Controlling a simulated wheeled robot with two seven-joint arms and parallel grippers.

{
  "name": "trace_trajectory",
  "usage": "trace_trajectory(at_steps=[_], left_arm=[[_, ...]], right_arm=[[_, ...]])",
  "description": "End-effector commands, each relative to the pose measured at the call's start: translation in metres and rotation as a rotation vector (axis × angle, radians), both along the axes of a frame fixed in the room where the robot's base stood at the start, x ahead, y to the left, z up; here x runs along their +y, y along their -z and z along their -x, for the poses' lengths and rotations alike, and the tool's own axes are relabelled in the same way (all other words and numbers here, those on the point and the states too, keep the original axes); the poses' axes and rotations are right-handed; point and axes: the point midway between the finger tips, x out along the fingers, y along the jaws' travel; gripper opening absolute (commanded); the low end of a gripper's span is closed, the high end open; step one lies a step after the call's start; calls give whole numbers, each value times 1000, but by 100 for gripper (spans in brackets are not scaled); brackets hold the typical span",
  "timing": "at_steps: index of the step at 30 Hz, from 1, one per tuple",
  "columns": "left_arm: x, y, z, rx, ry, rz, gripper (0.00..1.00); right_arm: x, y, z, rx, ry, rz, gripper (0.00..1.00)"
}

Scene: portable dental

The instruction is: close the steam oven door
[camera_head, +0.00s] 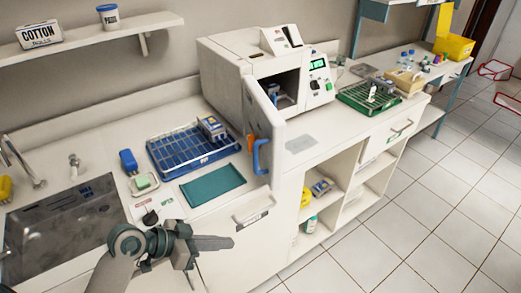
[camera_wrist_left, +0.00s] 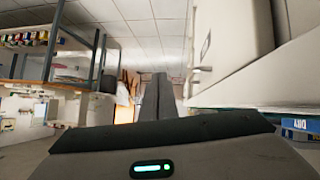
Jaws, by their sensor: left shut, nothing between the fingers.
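The white steam oven (camera_head: 228,68) stands on the counter against the wall, with a green display on its front. Its door (camera_head: 262,118) is swung open toward the viewer and carries a blue handle (camera_head: 260,156). Inside the dark chamber (camera_head: 286,88) something blue is visible. My left gripper (camera_head: 232,243) is shut and empty, in front of the counter and below left of the door handle, apart from it. In the left wrist view its closed fingers (camera_wrist_left: 158,95) point ahead. My right gripper is not in view.
A blue tray with a wire rack (camera_head: 170,150) and a teal tray (camera_head: 212,184) lie left of the door. A green rack (camera_head: 352,100) stands right of the oven. A sink (camera_head: 60,235) is at left.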

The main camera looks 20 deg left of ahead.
Motion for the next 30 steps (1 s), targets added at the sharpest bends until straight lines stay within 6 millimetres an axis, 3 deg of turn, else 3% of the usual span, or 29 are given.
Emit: trace_trajectory(at_steps=[8, 15, 18, 23, 30], left_arm=[[13, -60, -25, -154, 65, 92, 0], [41, -160, -50, -404, 133, 237, 0], [51, -191, -52, -481, 149, 283, 0], [58, -215, -53, -540, 160, 317, 0], [59, -217, -53, -545, 162, 321, 0]], right_arm=[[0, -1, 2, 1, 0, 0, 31], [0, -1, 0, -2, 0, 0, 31], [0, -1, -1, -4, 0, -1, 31], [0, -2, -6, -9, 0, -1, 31], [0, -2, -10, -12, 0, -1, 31]])
